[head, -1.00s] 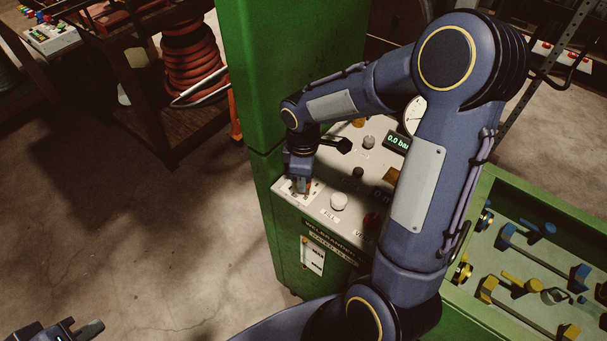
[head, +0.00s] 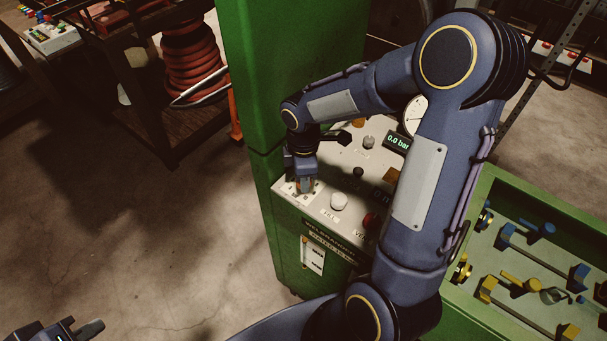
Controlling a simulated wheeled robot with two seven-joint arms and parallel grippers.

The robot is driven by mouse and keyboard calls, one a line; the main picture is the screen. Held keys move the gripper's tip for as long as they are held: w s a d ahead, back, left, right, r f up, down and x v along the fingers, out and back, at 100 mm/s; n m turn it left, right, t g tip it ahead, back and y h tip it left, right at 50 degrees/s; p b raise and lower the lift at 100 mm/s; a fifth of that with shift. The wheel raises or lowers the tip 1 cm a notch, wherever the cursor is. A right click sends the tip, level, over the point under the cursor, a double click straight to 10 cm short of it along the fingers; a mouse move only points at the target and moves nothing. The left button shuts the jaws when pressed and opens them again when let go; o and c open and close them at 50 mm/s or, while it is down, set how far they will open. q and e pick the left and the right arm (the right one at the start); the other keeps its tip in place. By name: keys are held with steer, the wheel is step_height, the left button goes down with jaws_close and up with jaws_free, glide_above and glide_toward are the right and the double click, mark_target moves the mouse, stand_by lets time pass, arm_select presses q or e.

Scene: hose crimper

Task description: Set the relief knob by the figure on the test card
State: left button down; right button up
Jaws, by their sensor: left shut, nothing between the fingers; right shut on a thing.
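My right gripper (head: 304,188) reaches down onto the near left corner of the grey control panel (head: 322,203). It is shut on a small knob there, over a white marked plate (head: 287,188); the fingers hide nearly all of the knob and its setting. A white card (head: 313,258) with dark marks sits on the green front of the machine, below a dark nameplate; its figures are too small to read. The display (head: 397,142) reads 0.0 bar. My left gripper (head: 88,333) is shut and empty at the bottom left edge, away from the machine.
A white knob (head: 339,201), a red button (head: 371,220) and other small controls stand close right of my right gripper. The green housing (head: 250,80) rises behind it. My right arm covers part of the panel and gauge (head: 414,113). A green tray (head: 500,315) holds fittings at right.

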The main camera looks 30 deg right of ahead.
steer(key=o, duration=1)
step_height(320, 180, up, 7)
steer(key=shift+r, duration=0.45)
steer(key=shift+s+r, duration=0.1)
steer(key=s+a+r+m+t+y, duration=0.1)
steer(key=s+a+r+m+t, duration=0.1)
steer(key=s+m, duration=0.5)
steer(key=s+a+r+m+t+y, duration=0.2)
steer(key=s+m+t, duration=0.1)
steer(key=s+m, duration=0.4)
steer(key=shift+s+r+y, duration=0.25)
steer(key=shift+s+y, duration=0.05)
steer(key=shift+s, duration=0.95)
steer(key=shift+s+a+f+m+t, duration=0.15)
steer(key=shift+s+a+m+t, duration=0.15)
steer(key=shift+m, duration=0.4)
steer(key=shift+c, duration=0.4)
